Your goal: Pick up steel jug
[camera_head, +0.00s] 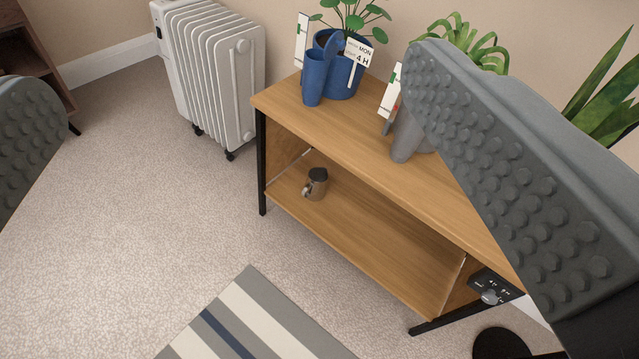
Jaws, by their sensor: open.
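A small steel jug (318,186) with a dark top stands on the lower shelf (365,248) of a wooden console table, near the shelf's left end. A lighter part, perhaps its handle or spout, shows at its lower left. My gripper (235,125) is open, with one studded grey finger at the left edge and the other large at the right. The jug shows in the gap between the fingers, farther off, and nothing is held. The right finger hides part of the table's right side.
The table's top board (345,135) overhangs the shelf and carries a blue plant pot (342,80), a grey pot (408,138) and other plants. A white radiator (212,75) stands left of it. Carpet (150,215) in front is clear, with a striped rug (255,325) at the bottom.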

